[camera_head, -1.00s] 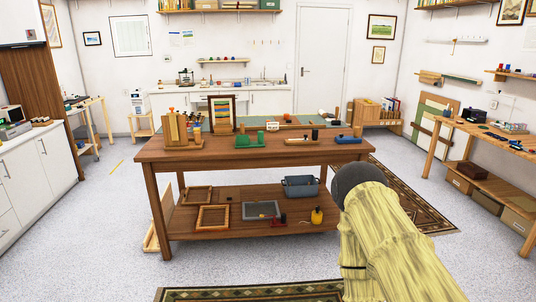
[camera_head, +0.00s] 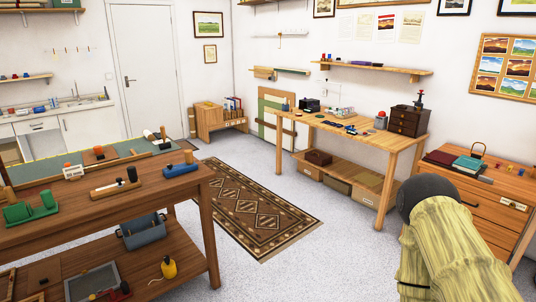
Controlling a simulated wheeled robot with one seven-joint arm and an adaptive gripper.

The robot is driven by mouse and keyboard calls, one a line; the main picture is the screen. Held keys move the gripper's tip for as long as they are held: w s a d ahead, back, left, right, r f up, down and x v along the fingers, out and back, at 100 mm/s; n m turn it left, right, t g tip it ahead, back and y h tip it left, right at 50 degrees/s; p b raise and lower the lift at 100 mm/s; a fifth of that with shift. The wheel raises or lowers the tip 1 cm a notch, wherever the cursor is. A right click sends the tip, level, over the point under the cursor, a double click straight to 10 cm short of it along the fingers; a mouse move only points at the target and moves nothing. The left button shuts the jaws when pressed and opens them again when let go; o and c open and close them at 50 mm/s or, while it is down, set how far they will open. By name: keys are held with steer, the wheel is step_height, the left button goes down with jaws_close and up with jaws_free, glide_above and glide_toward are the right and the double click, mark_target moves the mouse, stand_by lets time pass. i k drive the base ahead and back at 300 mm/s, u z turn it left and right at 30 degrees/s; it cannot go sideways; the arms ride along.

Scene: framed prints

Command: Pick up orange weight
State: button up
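No thing in view is clearly an orange weight. A yellow-orange object with a dark top (camera_head: 169,267) stands on the lower shelf of the wooden workbench at the left; it looks like a small bottle or weight, too small to tell. A small orange round thing (camera_head: 98,150) lies on a brown block at the back of the benchtop. My arm, pale yellow with a dark grey round joint, shows at the lower right. My gripper is not visible, so its state and any hold are hidden.
The workbench (camera_head: 95,205) fills the left, with a blue-grey bin (camera_head: 142,231) on its lower shelf. A patterned rug (camera_head: 255,206) lies on open floor beside it. A side table (camera_head: 375,142) and a drawer cabinet (camera_head: 490,208) stand along the right wall.

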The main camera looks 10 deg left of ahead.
mark_target(98, 150)
steer(key=u, duration=0.15)
steer(key=i, duration=1.75)
steer(key=u, duration=1.45)
steer(key=i, duration=0.8)
steer(key=u, duration=0.9)
